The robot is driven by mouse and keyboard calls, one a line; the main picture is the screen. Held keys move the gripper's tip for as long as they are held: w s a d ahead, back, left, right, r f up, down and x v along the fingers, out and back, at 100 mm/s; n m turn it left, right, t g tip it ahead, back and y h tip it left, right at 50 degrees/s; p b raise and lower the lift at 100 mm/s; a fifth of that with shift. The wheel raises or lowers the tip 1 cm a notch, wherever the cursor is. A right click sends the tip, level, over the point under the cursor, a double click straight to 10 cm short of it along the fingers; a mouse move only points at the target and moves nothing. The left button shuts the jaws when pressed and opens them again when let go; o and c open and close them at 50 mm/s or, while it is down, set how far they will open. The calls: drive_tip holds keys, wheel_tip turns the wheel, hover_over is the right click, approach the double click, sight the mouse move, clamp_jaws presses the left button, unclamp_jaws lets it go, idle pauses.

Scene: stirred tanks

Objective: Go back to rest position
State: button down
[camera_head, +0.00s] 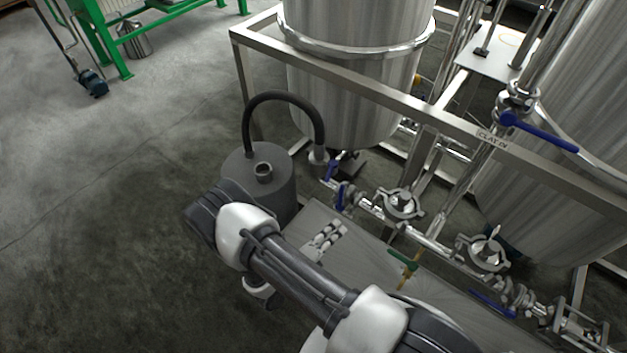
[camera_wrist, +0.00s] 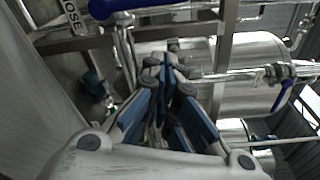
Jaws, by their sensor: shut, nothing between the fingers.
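My gripper (camera_wrist: 168,72) shows in the wrist view with its blue-and-grey fingers drawn together at the tips. I see nothing held between them. A blue valve handle (camera_wrist: 120,6) is close at the top of that view, beyond the fingertips; whether they touch cannot be told. In the head view my white and dark grey arm reaches from the lower right towards the grey drum. I cannot make out the fingers clearly there.
Steel tanks (camera_head: 350,90) stand behind a metal frame (camera_head: 330,75). Pipes carry blue-handled valves (camera_head: 540,132) and a green-handled valve (camera_head: 403,260). A grey drum (camera_head: 250,170) with a black hose (camera_head: 285,97) stands beside my arm. Floor (camera_head: 90,210) at left is clear.

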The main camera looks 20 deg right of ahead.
drive_tip(key=s+d+r+m+g+y, duration=0.2)
drive_tip(key=r+m+g, duration=0.3)
drive_tip(key=r+m, duration=0.6)
drive_tip(key=s+d+r+m+g+y, duration=0.1)
drive_tip(key=s+d+r+m+g, duration=0.15)
drive_tip(key=r+m+g, duration=0.6)
drive_tip(key=s+a+r+m+t+y, duration=0.4)
drive_tip(key=s+r+m+y, duration=0.2)
drive_tip(key=r+m, duration=0.3)
drive_tip(key=s+a+r+m+t+y, duration=0.4)
drive_tip(key=s+r+m+t+y, duration=0.1)
drive_tip(key=r+m, duration=0.4)
drive_tip(key=shift+s+r+y, duration=0.5)
drive_tip(key=shift+s+r, duration=0.15)
drive_tip(key=shift+s, duration=0.1)
drive_tip(key=shift+m, duration=0.25)
